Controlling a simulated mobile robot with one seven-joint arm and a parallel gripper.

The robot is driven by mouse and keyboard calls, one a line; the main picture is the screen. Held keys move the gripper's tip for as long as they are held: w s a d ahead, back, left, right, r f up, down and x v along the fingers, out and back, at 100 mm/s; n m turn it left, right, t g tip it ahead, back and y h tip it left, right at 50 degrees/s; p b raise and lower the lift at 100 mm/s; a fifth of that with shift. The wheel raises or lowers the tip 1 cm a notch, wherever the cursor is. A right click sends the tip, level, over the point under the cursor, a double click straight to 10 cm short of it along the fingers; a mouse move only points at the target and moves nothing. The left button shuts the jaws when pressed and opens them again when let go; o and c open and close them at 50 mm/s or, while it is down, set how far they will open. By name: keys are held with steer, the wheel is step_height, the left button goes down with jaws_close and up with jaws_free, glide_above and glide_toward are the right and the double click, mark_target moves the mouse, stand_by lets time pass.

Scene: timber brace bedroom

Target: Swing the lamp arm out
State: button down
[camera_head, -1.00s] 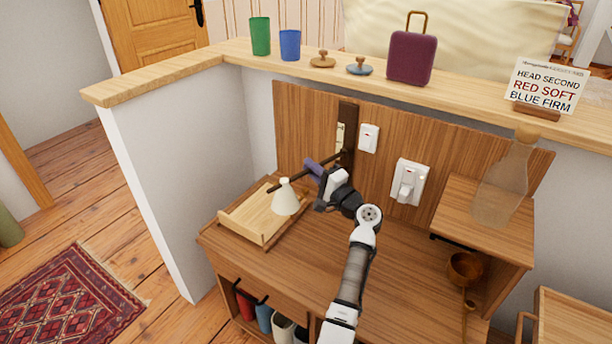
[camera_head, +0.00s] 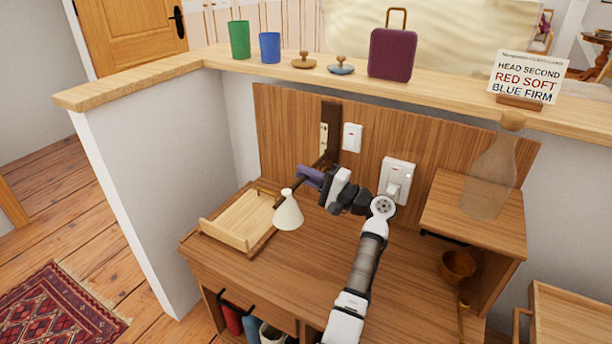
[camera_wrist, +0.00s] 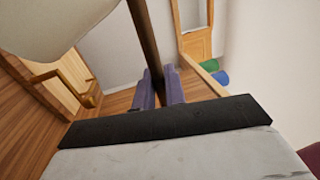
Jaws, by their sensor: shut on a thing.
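The lamp has a dark arm (camera_head: 319,171) that comes out from a dark wall plate (camera_head: 331,118) on the wooden back panel. A cream cone-shaped shade (camera_head: 288,212) hangs at the arm's outer end, above the desk beside the wooden tray. My gripper (camera_head: 308,176) has purple fingers and is shut on the lamp arm between the shade and the wall plate. In the wrist view the dark bar (camera_wrist: 143,35) runs down between the purple fingers (camera_wrist: 160,88), and the pale shade (camera_wrist: 55,22) fills the upper left.
A wooden tray (camera_head: 215,231) lies on the desk to the left. A wall switch (camera_head: 352,137) and a larger switch plate (camera_head: 397,178) are on the panel. A small raised shelf (camera_head: 460,212) carries a clear bottle (camera_head: 492,178). The desk front centre is bare.

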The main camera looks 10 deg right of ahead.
steer(key=c, duration=1.5)
jaws_free()
steer(key=shift+c, duration=0.2)
steer(key=shift+d, duration=0.1)
steer(key=b+v, duration=0.2)
steer(key=v, duration=1.1)
steer(key=shift+s+d, duration=0.25)
steer(key=shift+s, duration=0.05)
steer(key=shift+a+f, duration=0.1)
steer(key=shift+f, duration=0.05)
